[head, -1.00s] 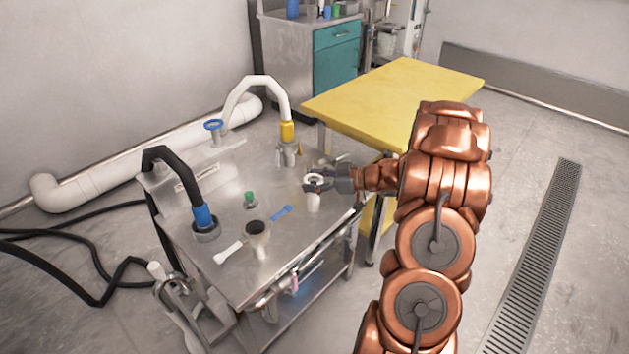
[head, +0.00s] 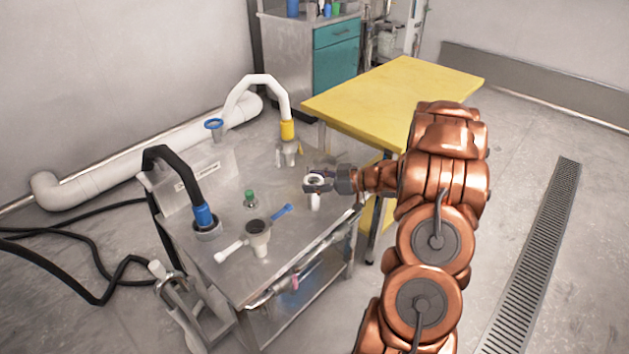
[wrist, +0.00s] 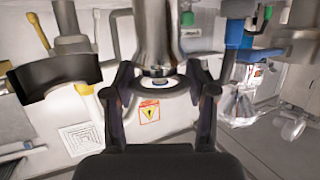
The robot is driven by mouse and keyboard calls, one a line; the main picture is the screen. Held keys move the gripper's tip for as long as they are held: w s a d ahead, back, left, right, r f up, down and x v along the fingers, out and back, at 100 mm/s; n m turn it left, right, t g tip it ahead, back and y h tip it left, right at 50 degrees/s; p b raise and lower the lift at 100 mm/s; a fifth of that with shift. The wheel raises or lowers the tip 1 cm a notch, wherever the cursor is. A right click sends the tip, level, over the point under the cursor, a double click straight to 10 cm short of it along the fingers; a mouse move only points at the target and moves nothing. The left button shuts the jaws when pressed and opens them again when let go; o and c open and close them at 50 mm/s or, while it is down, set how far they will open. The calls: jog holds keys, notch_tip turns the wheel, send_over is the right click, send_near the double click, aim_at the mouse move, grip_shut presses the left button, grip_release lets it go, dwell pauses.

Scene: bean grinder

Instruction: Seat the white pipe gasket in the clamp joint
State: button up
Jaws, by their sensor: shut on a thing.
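The white gasket (head: 314,179) is a small pale ring at the table's back right. My gripper (head: 318,184) is shut on it, with dark fingers on either side. In the head view the ring sits at the top of a pale upright pipe piece (head: 315,202). In the wrist view the ring (wrist: 157,84) shows between my fingers (wrist: 160,76), at the end of a metal cylinder (wrist: 156,32). Whether they touch is hard to tell. I cannot clearly make out the clamp joint.
The metal table (head: 222,275) also bears a dark-topped funnel (head: 258,240) between a white handle (head: 230,250) and a blue one (head: 282,212), a small green-topped item (head: 250,199), and a black hose (head: 178,163). A white hose (head: 262,82) arches behind. A yellow table (head: 395,90) stands right.

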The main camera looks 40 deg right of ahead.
jog(key=shift+f, duration=0.8)
jog(key=o, duration=0.9)
jog(key=shift+o, duration=0.2)
jog(key=v, duration=1.2)
